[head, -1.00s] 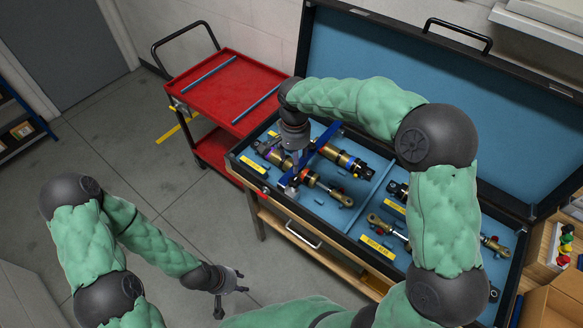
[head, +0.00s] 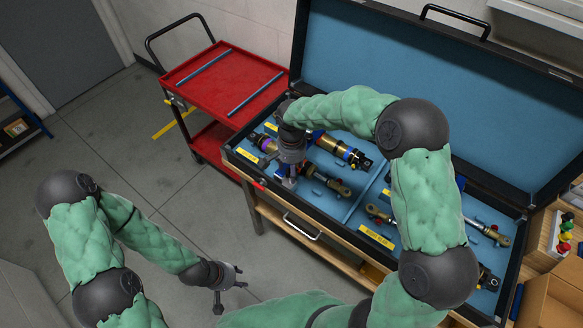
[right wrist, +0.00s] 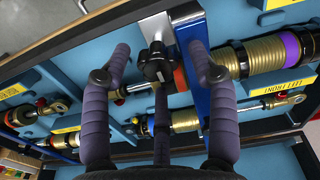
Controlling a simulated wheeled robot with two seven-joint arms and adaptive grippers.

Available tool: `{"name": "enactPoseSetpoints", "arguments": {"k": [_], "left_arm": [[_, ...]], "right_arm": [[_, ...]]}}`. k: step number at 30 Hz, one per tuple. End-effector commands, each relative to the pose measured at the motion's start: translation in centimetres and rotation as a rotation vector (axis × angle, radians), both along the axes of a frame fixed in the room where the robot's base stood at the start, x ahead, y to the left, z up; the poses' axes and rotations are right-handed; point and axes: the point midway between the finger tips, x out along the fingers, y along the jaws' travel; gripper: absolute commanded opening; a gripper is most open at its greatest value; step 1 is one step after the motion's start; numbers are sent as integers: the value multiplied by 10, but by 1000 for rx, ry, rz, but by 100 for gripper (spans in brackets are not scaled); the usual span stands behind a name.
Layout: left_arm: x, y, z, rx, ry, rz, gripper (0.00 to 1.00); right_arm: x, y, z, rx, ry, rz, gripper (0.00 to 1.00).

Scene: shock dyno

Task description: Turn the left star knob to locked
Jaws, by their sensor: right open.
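A dark star knob (right wrist: 155,68) shows in the right wrist view, beside a blue bar (right wrist: 222,125) lying across the shock absorbers. My right gripper (right wrist: 158,76) is open, one finger on each side of the knob, with the right finger in front of the bar. I cannot tell whether either finger touches the knob. In the head view my right gripper (head: 289,174) points down over the left part of the open case (head: 345,235) and hides the knob. My left gripper (head: 236,289) is open and empty over the floor at the lower left.
Gold shock absorbers (head: 343,150) and yellow labels (head: 376,236) lie in the blue case around my right gripper. The raised lid (head: 410,90) stands behind. A red cart (head: 222,80) is at the back left. The floor left of the case is clear.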

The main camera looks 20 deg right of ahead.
Motion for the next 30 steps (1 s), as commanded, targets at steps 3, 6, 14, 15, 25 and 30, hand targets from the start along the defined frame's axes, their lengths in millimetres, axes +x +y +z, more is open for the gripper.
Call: {"name": "enactPoseSetpoints", "arguments": {"k": [3,6,14,15,25,30], "left_arm": [[0,0,0,0,0,0,40],[0,0,0,0,0,0,40],[0,0,0,0,0,0,40],[0,0,1,0,0,0,40],[0,0,2,0,0,0,40],[0,0,4,0,0,0,40]], "right_arm": [[0,0,0,0,0,0,43],[0,0,0,0,0,0,15],[1,0,1,0,-3,6,5],[1,0,1,0,-3,11,5],[3,-1,2,0,-8,49,4],[3,-1,2,-1,-9,75,4]]}}
